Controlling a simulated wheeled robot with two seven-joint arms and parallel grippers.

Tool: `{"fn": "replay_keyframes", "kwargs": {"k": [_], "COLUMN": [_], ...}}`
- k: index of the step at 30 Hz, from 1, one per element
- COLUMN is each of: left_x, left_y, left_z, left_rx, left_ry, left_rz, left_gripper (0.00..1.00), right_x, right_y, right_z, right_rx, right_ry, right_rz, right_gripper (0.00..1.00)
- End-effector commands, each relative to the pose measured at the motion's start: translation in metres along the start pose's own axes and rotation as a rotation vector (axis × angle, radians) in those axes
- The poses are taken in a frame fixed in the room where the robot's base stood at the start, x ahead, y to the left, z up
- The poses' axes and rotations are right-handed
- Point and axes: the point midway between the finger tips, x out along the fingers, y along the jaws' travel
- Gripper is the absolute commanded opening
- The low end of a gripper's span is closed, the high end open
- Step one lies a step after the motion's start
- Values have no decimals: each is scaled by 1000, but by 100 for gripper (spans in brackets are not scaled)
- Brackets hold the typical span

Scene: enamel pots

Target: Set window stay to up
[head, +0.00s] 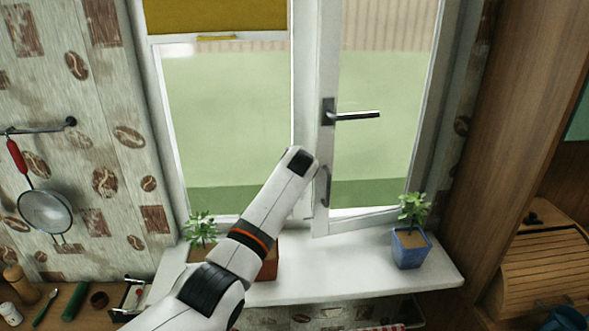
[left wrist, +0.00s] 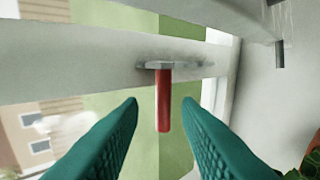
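The red stay lever (left wrist: 163,100) hangs down from a grey metal plate on the white window frame in the left wrist view. My left gripper (left wrist: 160,104) is open, with one teal finger on each side of the red lever and a visible gap on both sides. In the head view my left arm reaches up to the window, and its wrist hides the fingers and the red lever. A small dark curved fitting (head: 325,187) shows on the lower window frame just right of the wrist. My right gripper is in neither view.
A dark window handle (head: 352,115) sticks out above and right of my wrist. A blue potted plant (head: 408,248) stands on the white sill (head: 350,270); a second plant (head: 200,229) is partly behind my arm. A strainer (head: 46,211) hangs at left.

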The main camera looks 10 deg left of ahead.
Motion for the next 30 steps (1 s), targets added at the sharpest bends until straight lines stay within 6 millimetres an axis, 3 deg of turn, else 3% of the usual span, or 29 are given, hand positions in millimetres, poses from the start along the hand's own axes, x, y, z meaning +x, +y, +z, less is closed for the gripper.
{"fn": "replay_keyframes", "kwargs": {"k": [18,30], "left_x": [-74,-80], "left_y": [-1,0], "left_z": [0,0], "left_rx": [1,1], "left_ry": [-1,0], "left_rz": [3,1], "left_gripper": [30,30], "right_x": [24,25], "right_y": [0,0], "right_z": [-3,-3], "right_rx": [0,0], "right_ry": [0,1], "right_rz": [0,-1], "right_gripper": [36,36]}}
